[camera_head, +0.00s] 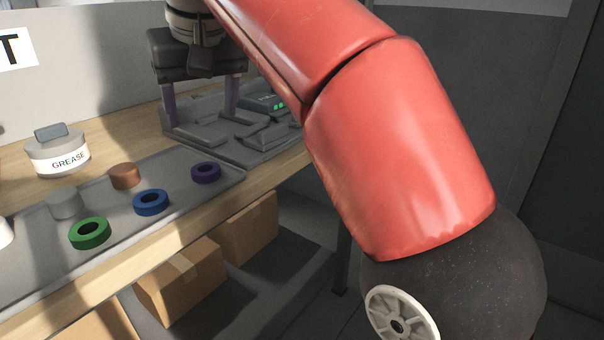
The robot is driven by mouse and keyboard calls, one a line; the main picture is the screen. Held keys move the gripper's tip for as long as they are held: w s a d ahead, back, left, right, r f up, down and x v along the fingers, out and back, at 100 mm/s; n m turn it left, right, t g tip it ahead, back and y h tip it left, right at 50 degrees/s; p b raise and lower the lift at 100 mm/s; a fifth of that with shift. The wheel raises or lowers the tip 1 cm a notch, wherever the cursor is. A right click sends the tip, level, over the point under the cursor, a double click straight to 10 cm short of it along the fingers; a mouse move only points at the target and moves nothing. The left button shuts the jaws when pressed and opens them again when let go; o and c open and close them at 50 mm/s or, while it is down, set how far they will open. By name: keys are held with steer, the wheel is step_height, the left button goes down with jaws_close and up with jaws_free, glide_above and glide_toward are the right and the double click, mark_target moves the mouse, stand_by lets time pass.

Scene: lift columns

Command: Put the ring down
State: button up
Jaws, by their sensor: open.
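My gripper (201,117) is open. Its two fingers straddle empty-looking space above a grey fixture (206,135) at the back of the bench; I cannot tell whether the fingertips touch it. None of these is in my gripper. No ring shows clearly between the fingers.
A brown cylinder (125,177) and a grey cylinder (64,203) stand on the tray. A grease jar (57,154) is behind it. A device with green lights (266,103) stands right of my gripper. Cardboard boxes (183,282) are below the bench.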

steer(key=s+d+f+m, duration=0.1)
steer(key=s+d+f, duration=0.2)
steer(key=d+f, duration=0.35)
steer(key=s+d+f+m+t+h, duration=0.1)
steer(key=s+d+f+m, duration=0.15)
steer(key=d+f, duration=0.4)
steer(key=s+d+f, duration=0.3)
steer(key=d+f, duration=0.1)
steer(key=d, duration=0.4)
steer(key=s+d+f+m, duration=0.1)
steer(key=s+d+f, duration=0.1)
steer(key=f, duration=0.3)
steer(key=s+d+f+m+h, duration=0.1)
steer(key=s+d+f, duration=0.2)
steer(key=s+f, duration=0.2)
steer(key=shift+s+f+t, duration=0.25)
steer(key=shift+f+t, duration=0.05)
steer(key=shift+f, duration=0.4)
steer(key=shift+a, duration=0.15)
